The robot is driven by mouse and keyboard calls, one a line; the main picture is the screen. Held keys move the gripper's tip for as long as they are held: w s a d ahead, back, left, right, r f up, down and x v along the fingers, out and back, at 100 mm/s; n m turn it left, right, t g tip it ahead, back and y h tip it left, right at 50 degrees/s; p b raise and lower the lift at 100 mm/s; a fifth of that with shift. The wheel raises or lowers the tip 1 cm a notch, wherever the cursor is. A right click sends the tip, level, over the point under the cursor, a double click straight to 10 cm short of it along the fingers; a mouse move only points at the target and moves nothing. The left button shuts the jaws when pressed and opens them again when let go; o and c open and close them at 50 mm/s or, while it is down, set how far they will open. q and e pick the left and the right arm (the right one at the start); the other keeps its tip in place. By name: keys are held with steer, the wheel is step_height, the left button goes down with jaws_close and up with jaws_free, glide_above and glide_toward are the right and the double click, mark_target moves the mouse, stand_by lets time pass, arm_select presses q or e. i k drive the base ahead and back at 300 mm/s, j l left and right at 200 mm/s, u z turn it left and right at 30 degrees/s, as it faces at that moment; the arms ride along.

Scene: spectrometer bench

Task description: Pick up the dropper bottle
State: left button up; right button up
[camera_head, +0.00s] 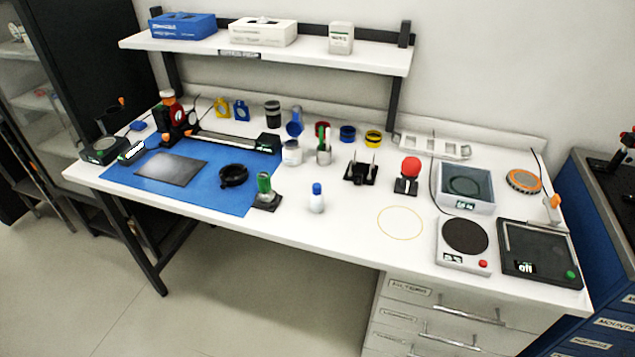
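A dropper bottle, small and white with a blue cap (316,199), stands upright near the front middle of the white bench (350,229) in the head view. It is just right of the blue mat (220,199) and nothing covers it. Neither of my grippers shows in the head view.
A green-topped device (265,192) on a dark base stands left of the bottle, and a white jar (292,152) stands behind it. A red-domed item (409,174) and a hotplate-like device (463,242) are to the right. The bench around the yellow ring outline (400,239) is clear.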

mark_target(316, 201)
steer(key=i+j, duration=0.1)
steer(key=j, duration=0.15)
steer(key=i+j, duration=0.15)
steer(key=i+j+z, duration=0.15)
steer(key=j, duration=0.2)
steer(key=i+j+z, duration=0.15)
steer(key=j, duration=0.25)
steer(key=j+z, duration=0.2)
steer(key=j, duration=0.15)
steer(key=i+j+z, duration=0.15)
steer(key=j, duration=0.25)
